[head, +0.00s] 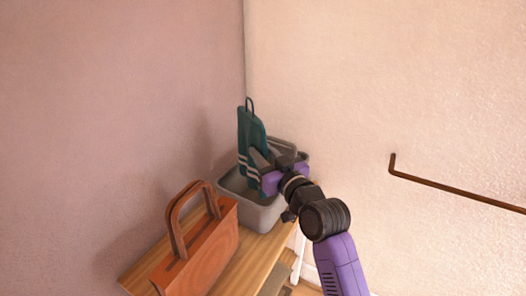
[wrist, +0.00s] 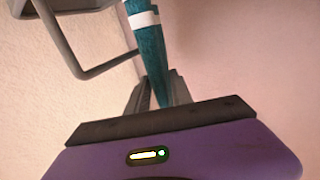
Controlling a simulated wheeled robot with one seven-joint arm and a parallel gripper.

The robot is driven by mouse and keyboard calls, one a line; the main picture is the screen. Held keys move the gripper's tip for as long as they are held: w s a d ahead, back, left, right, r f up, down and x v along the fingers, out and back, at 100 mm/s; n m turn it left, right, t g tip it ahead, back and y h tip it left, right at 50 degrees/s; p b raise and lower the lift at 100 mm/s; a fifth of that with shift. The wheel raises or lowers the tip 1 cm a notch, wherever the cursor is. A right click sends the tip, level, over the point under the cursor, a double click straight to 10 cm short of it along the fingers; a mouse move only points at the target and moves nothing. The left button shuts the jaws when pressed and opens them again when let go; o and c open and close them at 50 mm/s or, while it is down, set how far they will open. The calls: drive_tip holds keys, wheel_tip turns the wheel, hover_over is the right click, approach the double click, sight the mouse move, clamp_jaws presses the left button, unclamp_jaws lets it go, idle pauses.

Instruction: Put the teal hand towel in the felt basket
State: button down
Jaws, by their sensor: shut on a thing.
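The teal hand towel (head: 250,135) has white stripes near its lower end and stands upright over the grey felt basket (head: 262,218). Its lower part is in front of or inside the basket opening; I cannot tell how deep. My purple gripper (head: 263,172) is at the basket's right side, shut on the towel. In the wrist view the towel (wrist: 150,55) runs between the two fingers of my gripper (wrist: 157,92). A grey rim and handle, likely of the basket (wrist: 90,70), show at the upper left there.
The basket stands on a wooden bench (head: 252,262) in the wall corner. An orange bag (head: 205,255) with a raised handle stands on the bench, left of the basket and nearer. A brown rod (head: 450,190) sticks out along the right wall, clear of the basket.

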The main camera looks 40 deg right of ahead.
drive_tip(key=shift+f+b, duration=2.6)
drive_tip(key=shift+f, duration=1.05)
drive_tip(key=c, duration=1.1)
unclamp_jaws()
drive_tip(key=shift+o, duration=0.2)
drive_tip(key=shift+s, duration=0.1)
drive_tip(key=v, duration=0.7)
drive_tip(key=shift+s+b, duration=0.35)
drive_tip(key=shift+b, duration=0.05)
